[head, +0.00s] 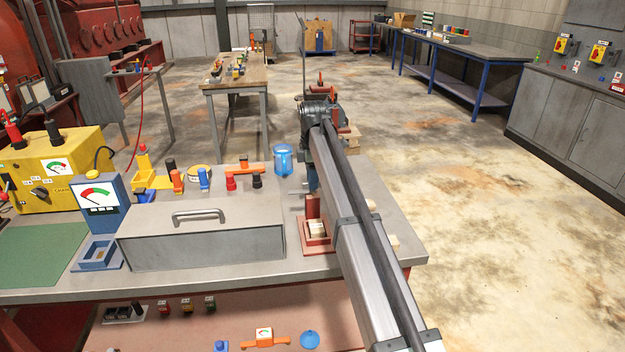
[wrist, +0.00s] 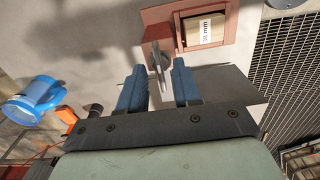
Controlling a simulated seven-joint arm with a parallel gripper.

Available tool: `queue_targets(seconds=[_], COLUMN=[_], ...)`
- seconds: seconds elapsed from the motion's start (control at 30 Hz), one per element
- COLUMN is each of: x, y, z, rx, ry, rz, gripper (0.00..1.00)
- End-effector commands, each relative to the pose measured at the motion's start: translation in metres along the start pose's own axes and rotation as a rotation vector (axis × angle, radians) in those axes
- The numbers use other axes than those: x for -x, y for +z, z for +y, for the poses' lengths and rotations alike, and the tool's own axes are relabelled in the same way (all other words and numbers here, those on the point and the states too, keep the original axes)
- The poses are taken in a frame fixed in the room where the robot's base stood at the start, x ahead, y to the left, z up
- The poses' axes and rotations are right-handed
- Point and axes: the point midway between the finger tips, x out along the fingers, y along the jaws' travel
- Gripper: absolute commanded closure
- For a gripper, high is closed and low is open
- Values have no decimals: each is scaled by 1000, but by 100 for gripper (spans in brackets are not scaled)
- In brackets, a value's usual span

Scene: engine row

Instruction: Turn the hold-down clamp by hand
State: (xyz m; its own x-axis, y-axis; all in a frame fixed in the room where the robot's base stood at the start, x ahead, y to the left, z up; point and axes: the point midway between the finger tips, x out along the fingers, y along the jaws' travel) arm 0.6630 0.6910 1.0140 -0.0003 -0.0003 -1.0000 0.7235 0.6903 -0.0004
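A small grey metal piece (wrist: 156,56), which looks like the hold-down clamp, stands beside a red-brown tray (wrist: 160,18) in the wrist view. My gripper (wrist: 159,66) points down at it with two blue fingers, spread apart. The grey piece shows at the gap between the fingertips; I see no finger closed on it, and its depth is hard to tell. In the head view my gripper (head: 312,180) is low over the right part of the bench, behind the red tray (head: 318,247), and my arm hides much of that area.
A block marked 38 mm (wrist: 204,28) lies in the tray. A blue jug (head: 283,160) stands just left of my gripper. A dark grating (wrist: 285,80) lies at right in the wrist view.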

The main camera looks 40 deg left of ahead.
Motion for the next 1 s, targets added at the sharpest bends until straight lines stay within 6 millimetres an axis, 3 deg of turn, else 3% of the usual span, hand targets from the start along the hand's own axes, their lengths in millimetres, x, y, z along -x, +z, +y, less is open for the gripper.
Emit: queue_targets(seconds=[0.4, 0.73, 1.0], x=[-6, -6, -6], y=[0, 0, 0], z=[0, 0, 0], rx=[0, 0, 0], ry=[1, 1, 1], rz=[0, 0, 0], gripper=[67, 99, 100])
